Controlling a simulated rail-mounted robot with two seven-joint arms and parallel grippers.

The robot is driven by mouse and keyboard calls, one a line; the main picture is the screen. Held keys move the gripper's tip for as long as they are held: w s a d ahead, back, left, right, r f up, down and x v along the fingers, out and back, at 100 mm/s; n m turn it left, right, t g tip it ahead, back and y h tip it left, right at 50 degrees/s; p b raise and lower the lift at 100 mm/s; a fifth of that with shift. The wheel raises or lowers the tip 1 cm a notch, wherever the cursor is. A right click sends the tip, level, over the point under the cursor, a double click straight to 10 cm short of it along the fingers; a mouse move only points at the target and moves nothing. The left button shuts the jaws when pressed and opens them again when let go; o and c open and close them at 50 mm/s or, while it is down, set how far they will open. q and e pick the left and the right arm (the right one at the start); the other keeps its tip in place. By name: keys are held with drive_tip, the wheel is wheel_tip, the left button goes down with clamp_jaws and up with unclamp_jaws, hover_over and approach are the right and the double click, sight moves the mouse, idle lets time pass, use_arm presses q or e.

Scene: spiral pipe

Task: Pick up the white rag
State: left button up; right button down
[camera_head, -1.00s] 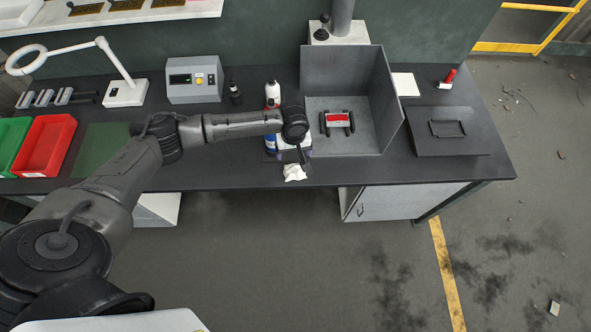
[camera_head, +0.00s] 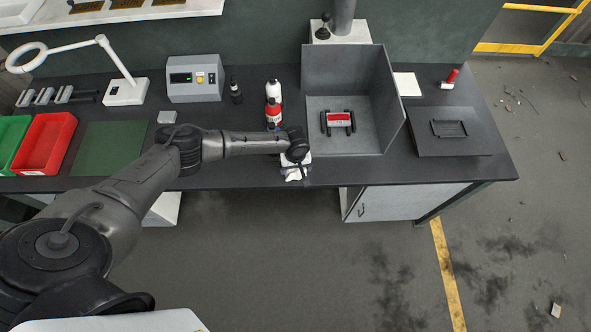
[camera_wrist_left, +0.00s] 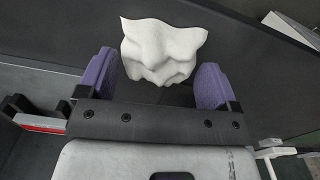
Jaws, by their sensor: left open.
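The white rag (camera_head: 294,175) lies crumpled at the front edge of the dark workbench, partly hidden under my left gripper in the head view. In the left wrist view the white rag (camera_wrist_left: 163,48) sits between and just beyond the two purple finger pads. My left gripper (camera_wrist_left: 155,82) is open, with a pad on each side of the rag and a visible gap on both sides. In the head view my left gripper (camera_head: 296,170) is right above the rag, its fingers mostly hidden. My right gripper is not in view.
Red-and-white bottles (camera_head: 273,105) stand just behind my left gripper. A grey open-fronted booth (camera_head: 345,75) holding a red-and-black part (camera_head: 338,122) is to the right. Red (camera_head: 42,150) and green bins sit at the left. The bench front edge is close to the rag.

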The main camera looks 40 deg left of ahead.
use_arm(q)
drive_tip(key=shift+f, duration=0.5)
drive_tip(key=shift+c, duration=0.2)
drive_tip(key=c, duration=1)
drive_tip(key=shift+r, duration=0.1)
drive_tip(key=shift+r, duration=0.65)
wheel_tip(320, 180, up, 3)
drive_tip(key=d+r, duration=0.2)
drive_tip(key=d, duration=0.2)
drive_tip(key=d+r, duration=0.2)
drive_tip(key=d, duration=0.1)
drive_tip(key=d+r, duration=0.2)
drive_tip(key=d, duration=0.2)
drive_tip(key=shift+w+d+r, duration=0.15)
drive_tip(key=shift+d+r, duration=0.15)
drive_tip(key=shift+d, duration=0.05)
